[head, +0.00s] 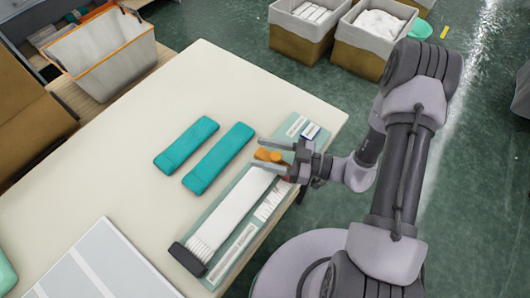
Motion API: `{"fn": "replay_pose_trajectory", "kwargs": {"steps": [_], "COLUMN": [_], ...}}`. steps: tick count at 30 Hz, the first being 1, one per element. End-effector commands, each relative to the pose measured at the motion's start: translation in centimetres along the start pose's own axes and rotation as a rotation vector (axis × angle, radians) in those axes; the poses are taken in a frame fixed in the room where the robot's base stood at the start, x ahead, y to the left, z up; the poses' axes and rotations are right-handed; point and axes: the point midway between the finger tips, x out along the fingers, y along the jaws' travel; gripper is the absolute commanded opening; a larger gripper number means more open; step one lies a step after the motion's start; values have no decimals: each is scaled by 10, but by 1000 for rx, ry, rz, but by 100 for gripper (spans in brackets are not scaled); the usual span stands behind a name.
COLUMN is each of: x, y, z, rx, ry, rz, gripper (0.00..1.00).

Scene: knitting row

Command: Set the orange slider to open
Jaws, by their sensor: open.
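The orange slider (264,155) sits at the upper end of a flat teal-and-white panel (226,262) on the table. A long white strip (234,205) with a dark end block lies on the panel below the slider. My gripper (271,157) is open, reaching in from the right, with its two fingers apart on either side of the orange slider. Whether the fingers touch it, and how high they are above it, I cannot tell. The labels near the slider are too small to read.
Two teal bars (187,145) lie left of the panel on the cream table (110,165). A grey-white board (100,265) is at the lower left. A basket (104,52) stands beyond the table, and two bins (297,40) stand on the green floor.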

Motion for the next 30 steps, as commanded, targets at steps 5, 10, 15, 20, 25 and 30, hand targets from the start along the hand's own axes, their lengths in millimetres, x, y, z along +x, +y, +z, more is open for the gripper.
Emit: {"fn": "replay_pose_trajectory", "kwargs": {"steps": [5, 10, 15, 20, 25, 30], "x": [0, 0, 0, 0, 0, 0], "y": [0, 0, 0, 0, 0, 0], "z": [0, 0, 0, 0, 0, 0], "rx": [0, 0, 0, 0, 0, 0], "ry": [0, 0, 0, 0, 0, 0], "rz": [0, -1, -1, -1, -1, -1], "gripper": [52, 21, 0, 0, 0, 0]}}
